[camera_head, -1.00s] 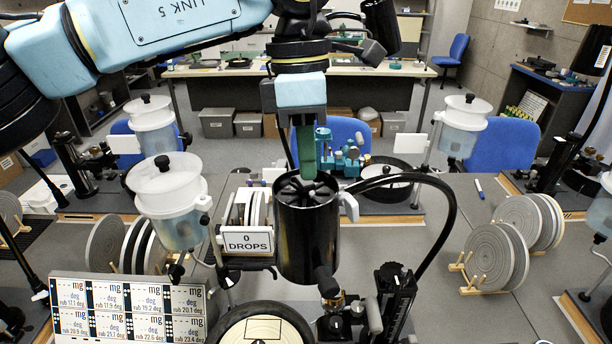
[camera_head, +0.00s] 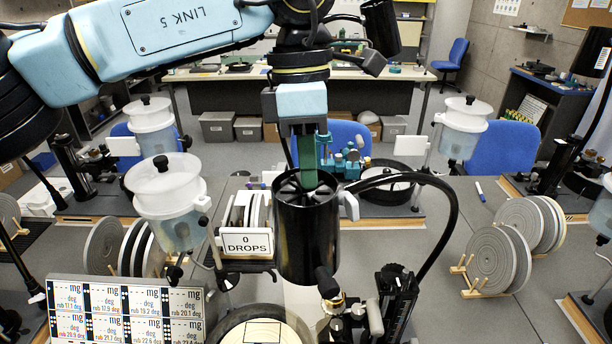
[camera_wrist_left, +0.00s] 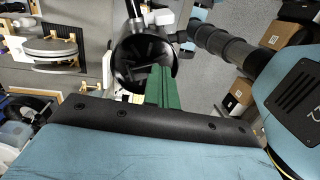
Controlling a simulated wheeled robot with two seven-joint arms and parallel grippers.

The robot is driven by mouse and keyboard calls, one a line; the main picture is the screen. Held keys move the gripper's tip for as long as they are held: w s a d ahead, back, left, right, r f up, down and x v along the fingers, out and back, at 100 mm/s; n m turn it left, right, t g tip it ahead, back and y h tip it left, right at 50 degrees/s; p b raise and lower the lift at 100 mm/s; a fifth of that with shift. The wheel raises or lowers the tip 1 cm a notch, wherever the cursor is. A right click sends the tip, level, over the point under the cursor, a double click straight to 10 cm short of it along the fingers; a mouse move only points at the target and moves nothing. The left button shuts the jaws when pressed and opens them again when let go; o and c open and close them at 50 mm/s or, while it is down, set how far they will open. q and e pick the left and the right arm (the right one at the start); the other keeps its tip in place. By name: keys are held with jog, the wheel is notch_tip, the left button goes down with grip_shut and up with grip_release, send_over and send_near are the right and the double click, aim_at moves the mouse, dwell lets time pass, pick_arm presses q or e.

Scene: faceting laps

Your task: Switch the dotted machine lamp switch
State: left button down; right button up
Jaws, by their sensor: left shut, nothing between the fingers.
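A black cylindrical lamp head (camera_head: 307,240) on a curved black gooseneck (camera_head: 452,210) stands at the middle of the head view, with a vaned opening on top. A pale tab (camera_head: 349,206) sticks out from its right side; I cannot tell if it is the switch. My left gripper (camera_head: 308,184) is shut and empty, pointing down, its green fingers at the lamp head's top rim. I cannot tell whether they touch it. In the left wrist view the green fingers (camera_wrist_left: 168,90) are beside the lamp head (camera_wrist_left: 146,62). No dot mark is clear on the lamp. My right gripper is out of view.
A white tank (camera_head: 168,200) and a "0 DROPS" sign (camera_head: 247,243) stand left of the lamp. A display panel (camera_head: 125,312) is at the lower left. A round lap (camera_head: 262,328) lies below. Discs on a rack (camera_head: 492,260) stand right, with bare grey bench between.

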pick_arm(q)
jog(key=r+p, duration=0.3)
jog(key=r, duration=0.1)
jog(key=w+r+p, duration=0.1)
jog(key=r+p, duration=0.1)
jog(key=r, duration=0.1)
jog(key=shift+a+p, duration=0.25)
jog(key=shift+p, duration=0.1)
jog(key=shift+f, duration=0.1)
dwell(0.3)
